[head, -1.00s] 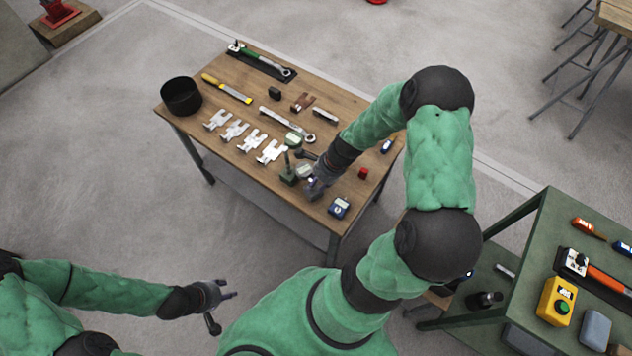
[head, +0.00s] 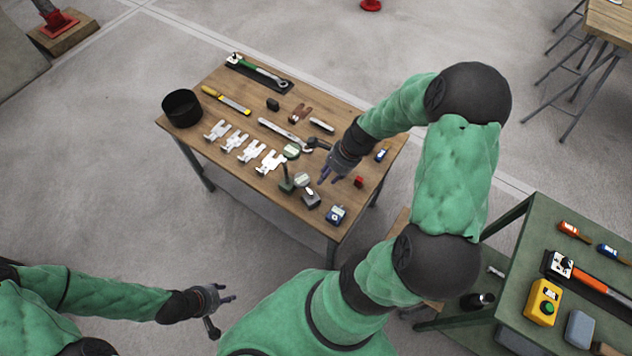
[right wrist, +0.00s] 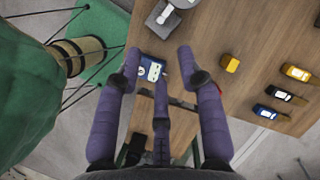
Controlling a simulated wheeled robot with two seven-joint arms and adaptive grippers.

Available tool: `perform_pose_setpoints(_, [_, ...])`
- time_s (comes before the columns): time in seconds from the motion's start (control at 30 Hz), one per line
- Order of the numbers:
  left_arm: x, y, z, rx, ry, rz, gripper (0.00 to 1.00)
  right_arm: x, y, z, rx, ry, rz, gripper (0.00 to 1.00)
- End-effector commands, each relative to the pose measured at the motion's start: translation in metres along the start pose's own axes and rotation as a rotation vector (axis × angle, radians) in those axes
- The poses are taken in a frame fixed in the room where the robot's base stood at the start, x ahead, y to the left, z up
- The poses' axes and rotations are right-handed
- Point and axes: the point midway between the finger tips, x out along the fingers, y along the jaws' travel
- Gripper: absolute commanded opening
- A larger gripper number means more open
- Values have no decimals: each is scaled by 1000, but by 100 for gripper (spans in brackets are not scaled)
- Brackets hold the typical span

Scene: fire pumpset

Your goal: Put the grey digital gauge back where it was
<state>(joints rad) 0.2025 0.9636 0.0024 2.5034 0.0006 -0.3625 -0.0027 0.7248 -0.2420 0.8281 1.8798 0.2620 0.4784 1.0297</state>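The grey digital gauge (head: 311,199) appears to be the small grey block with a pale display on the wooden table, near its front edge. It stands just left of a blue gauge (head: 336,215). In the right wrist view a grey block with a light display (right wrist: 164,16) lies at the top, beyond the fingers. My right gripper (head: 326,177) is open and empty, up and to the right of the grey gauge and apart from it. Its spread purple fingers (right wrist: 158,75) show the blue gauge (right wrist: 152,69) beyond them. My left gripper (head: 230,299) is open and empty, away from the table.
A green stand (head: 286,182) and a round dial (head: 302,180) are close to the grey gauge. Several white forked pieces (head: 243,146), a small red block (head: 359,181) and a black pot (head: 182,108) are on the table. A green bench (head: 520,235) stands at right.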

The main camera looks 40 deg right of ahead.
Motion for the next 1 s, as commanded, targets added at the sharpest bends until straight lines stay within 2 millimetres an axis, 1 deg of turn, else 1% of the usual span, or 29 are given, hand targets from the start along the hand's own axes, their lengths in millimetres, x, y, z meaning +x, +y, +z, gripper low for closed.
perform_pose_setpoints(0.17, [0,0,0,0,0,0,40,-1,1,0,-5,0,2,39])
perform_pose_setpoints(0.27, [0,0,0,0,0,0,40,8,3,4,-48,1,14,39])
perform_pose_setpoints(0.33, [0,0,0,0,0,0,40,19,6,10,-113,3,29,39])
perform_pose_setpoints(0.47, [0,0,0,0,0,0,40,48,16,26,-306,7,65,39])
perform_pose_setpoints(0.5, [0,0,0,0,0,0,40,58,20,31,-373,7,77,39])
perform_pose_setpoints(0.67, [0,0,0,0,0,0,40,96,39,54,-647,0,116,39])
perform_pose_setpoints(0.87, [0,0,0,0,0,0,40,138,71,82,-996,-26,156,39])
perform_pose_setpoints(1.0, [0,0,0,0,0,0,40,164,98,102,-1240,-56,175,39])
